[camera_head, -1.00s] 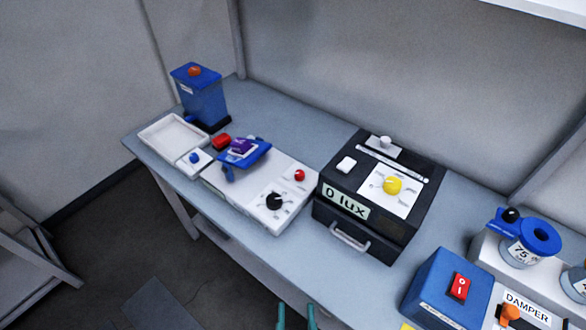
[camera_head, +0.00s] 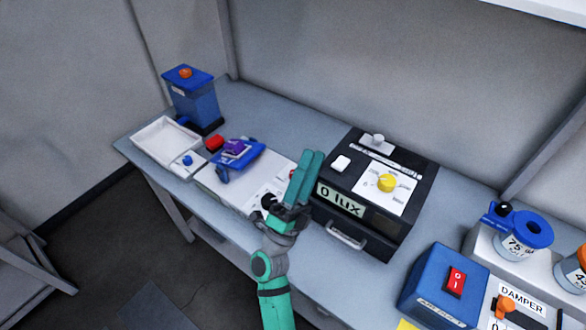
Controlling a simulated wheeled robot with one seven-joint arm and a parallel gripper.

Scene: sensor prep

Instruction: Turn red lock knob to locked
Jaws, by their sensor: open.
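The red lock knob (camera_head: 292,174) is on the right part of the white panel (camera_head: 232,190) on the bench. Only a sliver of it shows at the left edge of my gripper, so its pointer position is hidden. My gripper (camera_head: 312,156) is open, with two green fingers pointing up and away over the panel's right end, beside the black box. I cannot tell whether the fingers touch the knob. The panel's black knob (camera_head: 268,201) is partly covered by my wrist.
A black box (camera_head: 372,195) with a yellow dial (camera_head: 387,183) and a "0 lux" display stands close right of the gripper. A blue device (camera_head: 240,155) sits on the panel's left. A white tray (camera_head: 150,150) and blue canister (camera_head: 194,98) are farther left. A blue switch box (camera_head: 438,285) is front right.

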